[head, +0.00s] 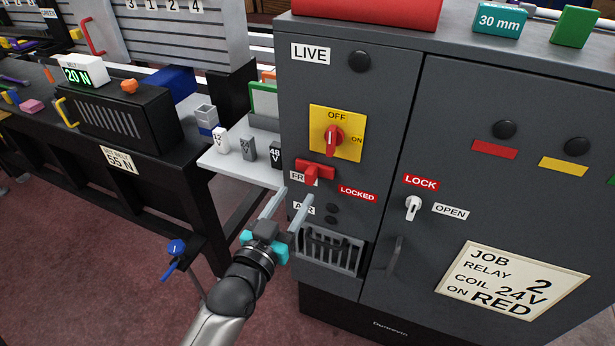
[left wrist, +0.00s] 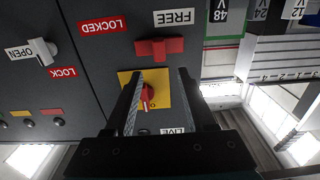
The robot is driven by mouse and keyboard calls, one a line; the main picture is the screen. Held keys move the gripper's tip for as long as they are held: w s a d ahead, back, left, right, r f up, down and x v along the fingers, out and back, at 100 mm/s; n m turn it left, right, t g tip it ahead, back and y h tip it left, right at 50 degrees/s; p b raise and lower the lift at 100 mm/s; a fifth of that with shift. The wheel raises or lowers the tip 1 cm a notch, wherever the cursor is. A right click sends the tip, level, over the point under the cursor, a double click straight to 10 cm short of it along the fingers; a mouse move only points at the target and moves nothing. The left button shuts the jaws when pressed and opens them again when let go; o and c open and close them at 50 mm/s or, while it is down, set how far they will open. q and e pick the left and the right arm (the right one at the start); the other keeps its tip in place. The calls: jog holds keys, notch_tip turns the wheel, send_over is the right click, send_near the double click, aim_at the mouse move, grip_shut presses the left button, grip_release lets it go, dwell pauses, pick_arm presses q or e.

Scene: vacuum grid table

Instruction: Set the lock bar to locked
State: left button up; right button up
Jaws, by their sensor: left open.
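The lock bar is a red bar with a raised red handle (head: 313,172) on the cabinet front, below the yellow OFF/ON switch. Its handle is on the side of the white FREE label (head: 297,176), away from the red LOCKED label (head: 358,193). The upside-down left wrist view shows the lock bar (left wrist: 160,48) just beyond my fingertips. My left gripper (head: 297,194) is open and empty, in front of the cabinet and slightly below the bar. One finger partly hides the FREE label in the head view. My right gripper is out of view.
The yellow switch plate with a red knob (head: 334,138) sits above the bar. A white LOCK/OPEN handle (head: 412,208) is on the door at right. A shelf (head: 217,161) with 12 V, 24 V and 48 V blocks juts out at left. A vent box (head: 330,252) is below.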

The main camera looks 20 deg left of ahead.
aim_at(308, 175)
pick_arm(q)
jog(key=w+b, duration=0.1)
jog(key=w, duration=0.6)
jog(key=shift+w+d, duration=0.1)
jog(key=shift+w, duration=0.25)
grip_shut()
dwell(1.1)
